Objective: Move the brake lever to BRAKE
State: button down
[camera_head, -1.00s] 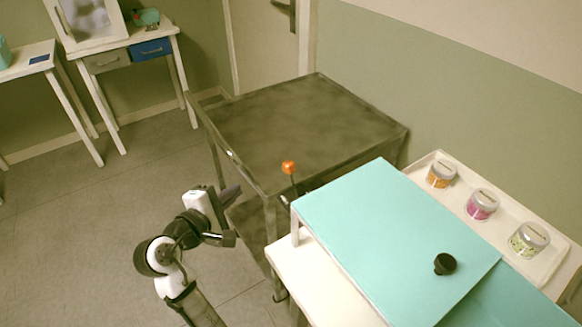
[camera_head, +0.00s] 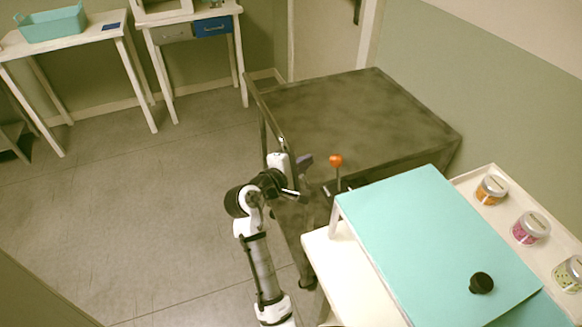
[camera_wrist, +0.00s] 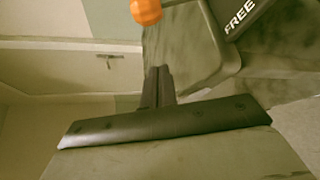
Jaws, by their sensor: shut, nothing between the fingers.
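The brake lever has an orange knob (camera_head: 336,160) on a dark stem, at the near edge of the dark metal trolley (camera_head: 350,115). The knob also shows at the top of the wrist view (camera_wrist: 147,10), cut off by the edge. A dark label reading FREE (camera_wrist: 240,18) is to its right there; no BRAKE label is visible. My gripper (camera_head: 306,160) is just left of the knob in the head view. In the wrist view my fingers (camera_wrist: 158,72) are together and empty, below the knob in the picture and apart from it.
A turquoise raised board (camera_head: 425,230) with a black knob (camera_head: 481,283) stands at right, close to the lever. A white tray (camera_head: 462,182) with several jars is beyond it. Small tables and a teal bin (camera_head: 52,24) are at back left. Floor at left is clear.

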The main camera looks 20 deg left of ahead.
aim_at(338, 172)
jog(key=shift+w+d+r+p, duration=0.1)
jog(key=shift+d+r+p, duration=0.2)
jog(key=shift+d, duration=0.65)
jog(key=shift+d+r+p, duration=0.25)
jog(key=shift+d+r, duration=0.05)
jog(key=shift+d, duration=0.6)
